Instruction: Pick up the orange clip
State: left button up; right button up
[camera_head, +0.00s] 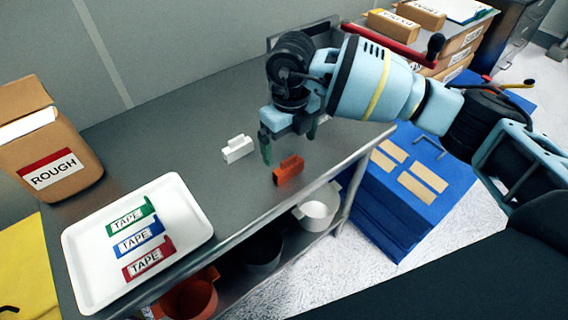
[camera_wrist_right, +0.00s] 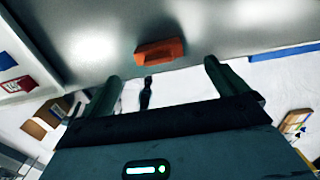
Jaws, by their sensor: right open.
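The orange clip (camera_head: 288,170) lies on the grey table near its front edge. It also shows in the right wrist view (camera_wrist_right: 159,52), ahead of the fingers and roughly between their lines. My right gripper (camera_head: 289,146) is open and empty, with its green fingers pointing down, just behind and above the clip. Its two fingers also show in the right wrist view (camera_wrist_right: 162,78). They appear apart from the clip. A white clip (camera_head: 237,149) lies on the table to the left of the gripper. My left gripper is not in view.
A white tray (camera_head: 82,243) with green, blue and red tape labels sits at the table's left. A cardboard box marked ROUGH (camera_head: 52,172) stands behind it. Pots sit on the shelf below. A blue crate (camera_head: 385,225) stands right of the table. Table space around the clips is clear.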

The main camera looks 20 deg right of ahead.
aim_at(289, 159)
jog(key=shift+s+f, duration=0.2)
jog(key=shift+f, duration=0.8)
jog(key=shift+w+f, duration=0.1)
jog(key=shift+f, duration=0.2)
jog(key=shift+a+f, duration=0.1)
jog(key=shift+f, duration=2.45)
jog(key=shift+c, duration=0.2)
jog(key=c, duration=1)
